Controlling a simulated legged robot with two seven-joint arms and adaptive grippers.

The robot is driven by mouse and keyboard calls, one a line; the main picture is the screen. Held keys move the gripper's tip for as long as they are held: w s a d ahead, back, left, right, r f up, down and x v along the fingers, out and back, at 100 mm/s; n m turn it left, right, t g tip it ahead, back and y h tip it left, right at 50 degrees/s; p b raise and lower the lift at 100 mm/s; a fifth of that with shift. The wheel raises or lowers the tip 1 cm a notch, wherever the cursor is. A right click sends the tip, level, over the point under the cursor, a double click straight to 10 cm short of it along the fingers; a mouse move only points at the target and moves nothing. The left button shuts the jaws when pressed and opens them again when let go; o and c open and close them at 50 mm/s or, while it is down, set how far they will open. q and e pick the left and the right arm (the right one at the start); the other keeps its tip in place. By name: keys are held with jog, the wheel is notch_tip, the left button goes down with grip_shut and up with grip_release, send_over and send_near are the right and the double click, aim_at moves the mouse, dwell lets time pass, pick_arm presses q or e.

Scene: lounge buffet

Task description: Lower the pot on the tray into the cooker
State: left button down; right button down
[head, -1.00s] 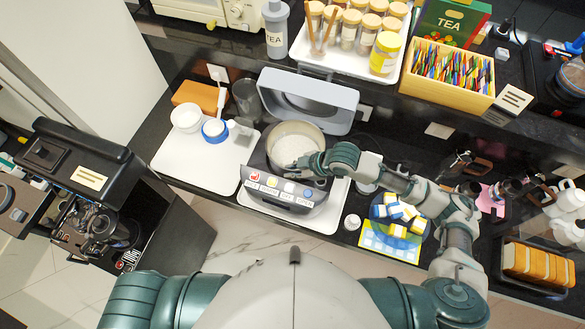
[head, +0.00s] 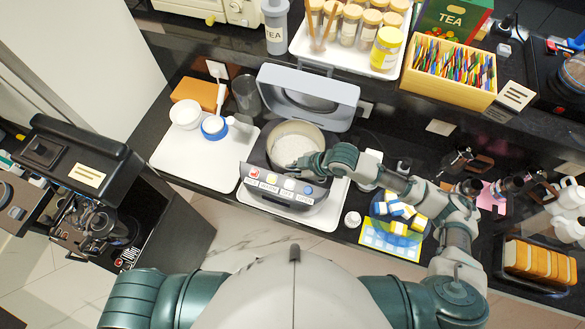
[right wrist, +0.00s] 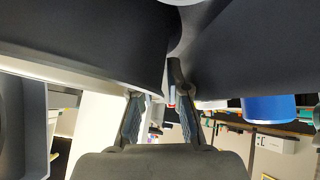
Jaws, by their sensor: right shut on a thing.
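The round pot (head: 318,133), with a beige inner wall and white grainy contents, is in or just over the opening of the dark cooker (head: 258,165); I cannot tell how deep it sits. The cooker's grey lid (head: 340,95) stands open behind it. My right gripper (head: 297,163) is at the pot's front rim, shut on the pot. The right wrist view shows its two fingers (right wrist: 160,118) below large dark surfaces; the grip point is hard to make out. My left gripper is not in view.
A white tray (head: 185,168) left of the cooker holds a white bowl (head: 185,114) and a blue-rimmed cup (head: 214,127). A small white jar (head: 352,219) and a plate of yellow, white and blue cubes (head: 400,212) are at the right. A glass (head: 246,94) stands behind the left tray.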

jog(key=shift+s+f+b, duration=0.1)
jog(key=shift+f+b, duration=0.3)
jog(key=shift+f, duration=0.65)
jog(key=c, duration=1.1)
grip_release()
jog(key=shift+f, duration=0.1)
